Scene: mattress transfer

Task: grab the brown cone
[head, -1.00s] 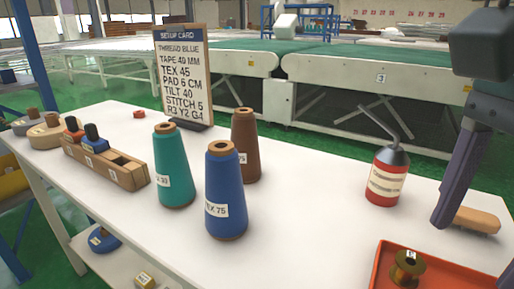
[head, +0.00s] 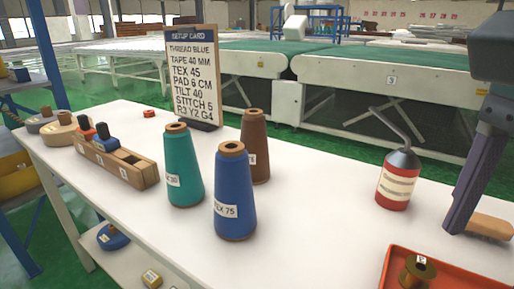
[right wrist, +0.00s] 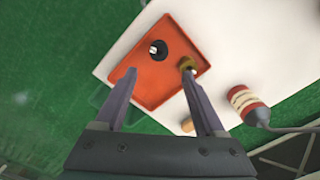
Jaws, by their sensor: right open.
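The brown cone (head: 256,146) stands upright on the white table, behind the blue cone (head: 234,192) that partly hides its left side and label. A teal cone (head: 183,165) stands to its left. My right gripper is at the right edge of the head view, far right of the brown cone, with one purple finger showing there. In the right wrist view my right gripper (right wrist: 158,80) is open and empty, its fingers apart above the orange tray (right wrist: 172,48). The brown cone is not in the wrist view. My left gripper is not in view.
A red oil can (head: 397,180) stands right of the cones, with its thin spout upward. The orange tray holds a brown spool (head: 418,271) and a dark spool (right wrist: 158,50). A setup card (head: 193,75) stands behind the cones. A wooden block (head: 118,163) holds bobbins at left.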

